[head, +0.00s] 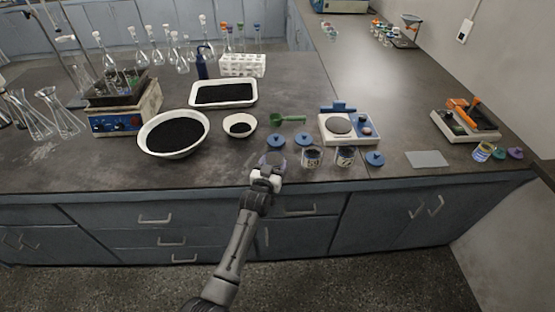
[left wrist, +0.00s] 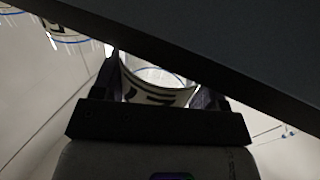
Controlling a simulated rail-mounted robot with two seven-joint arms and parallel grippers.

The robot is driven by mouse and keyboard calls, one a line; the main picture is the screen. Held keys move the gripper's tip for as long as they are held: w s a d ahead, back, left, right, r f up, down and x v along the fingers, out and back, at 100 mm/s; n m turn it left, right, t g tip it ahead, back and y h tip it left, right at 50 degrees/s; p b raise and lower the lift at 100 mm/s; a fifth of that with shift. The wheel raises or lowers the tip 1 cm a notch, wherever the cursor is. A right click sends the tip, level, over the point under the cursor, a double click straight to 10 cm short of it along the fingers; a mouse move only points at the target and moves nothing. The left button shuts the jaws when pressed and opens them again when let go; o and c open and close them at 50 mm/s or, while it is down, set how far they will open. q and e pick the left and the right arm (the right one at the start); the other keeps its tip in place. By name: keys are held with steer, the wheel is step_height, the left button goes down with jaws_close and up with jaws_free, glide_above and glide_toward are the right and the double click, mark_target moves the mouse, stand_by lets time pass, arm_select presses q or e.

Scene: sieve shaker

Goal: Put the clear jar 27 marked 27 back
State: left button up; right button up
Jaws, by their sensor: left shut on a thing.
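My left gripper (head: 267,174) is over the front edge of the bench, left of two labelled jars. It is shut on a clear jar (head: 272,159), which looks see-through and empty in the head view. In the left wrist view the clear jar (left wrist: 160,93) sits between the two fingers, with a pale label with dark marks; I cannot read its number. Two more jars with dark contents, a left one (head: 311,158) and a right one (head: 346,157), stand on the bench to the right. My right gripper is not in view.
Blue lids (head: 375,158) lie around the jars. A balance (head: 347,127), green scoop (head: 287,119), small bowl (head: 240,125), large bowl (head: 149,139) and white tray (head: 223,104) stand behind.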

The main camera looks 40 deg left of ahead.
mark_target(277, 159)
arm_select(q)
steer(key=b+x, duration=0.1)
steer(key=x, duration=0.3)
steer(key=shift+f+b, duration=0.3)
steer(key=shift+b, duration=0.1)
steer(key=shift+s+d, duration=0.1)
steer(key=shift+s, duration=0.1)
steer(key=shift+w+f, duration=0.15)
steer(key=o, duration=1)
